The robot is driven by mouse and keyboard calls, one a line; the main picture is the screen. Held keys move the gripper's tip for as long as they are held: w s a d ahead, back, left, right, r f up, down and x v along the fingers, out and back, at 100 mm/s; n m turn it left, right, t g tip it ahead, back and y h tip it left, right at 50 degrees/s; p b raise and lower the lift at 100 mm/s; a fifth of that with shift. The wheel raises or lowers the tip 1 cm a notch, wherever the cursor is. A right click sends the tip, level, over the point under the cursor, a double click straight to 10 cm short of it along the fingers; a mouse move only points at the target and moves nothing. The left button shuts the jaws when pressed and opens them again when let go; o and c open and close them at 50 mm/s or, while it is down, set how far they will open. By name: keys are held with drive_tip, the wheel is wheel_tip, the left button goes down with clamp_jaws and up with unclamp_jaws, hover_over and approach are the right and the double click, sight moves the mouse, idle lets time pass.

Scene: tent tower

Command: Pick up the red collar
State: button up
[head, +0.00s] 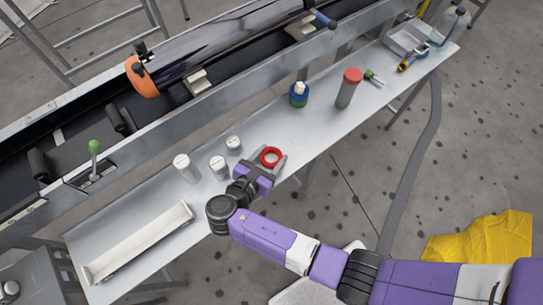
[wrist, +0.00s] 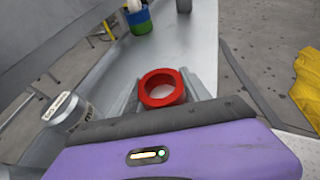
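The red collar (head: 271,157) is a short open ring near the front edge of the metal bench, in the head view. In the wrist view the red collar (wrist: 146,96) lies just beyond the purple palm. My gripper (head: 269,160) is low over the bench, with its grey fingers on either side of the collar. In the wrist view my gripper (wrist: 163,88) looks open around the ring. Any contact between the fingers and the collar is hard to make out.
White-topped metal cylinders (head: 185,168) stand left of my gripper. A blue-green container (head: 299,95) and a red-capped grey cylinder (head: 347,90) stand farther right on the bench (head: 262,125). A long white tray (head: 135,245) lies at its left end. A conveyor runs behind.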

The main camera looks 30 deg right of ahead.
drive_tip(key=c, duration=0.4)
drive_tip(key=shift+r, duration=0.15)
drive_tip(key=shift+c, duration=0.2)
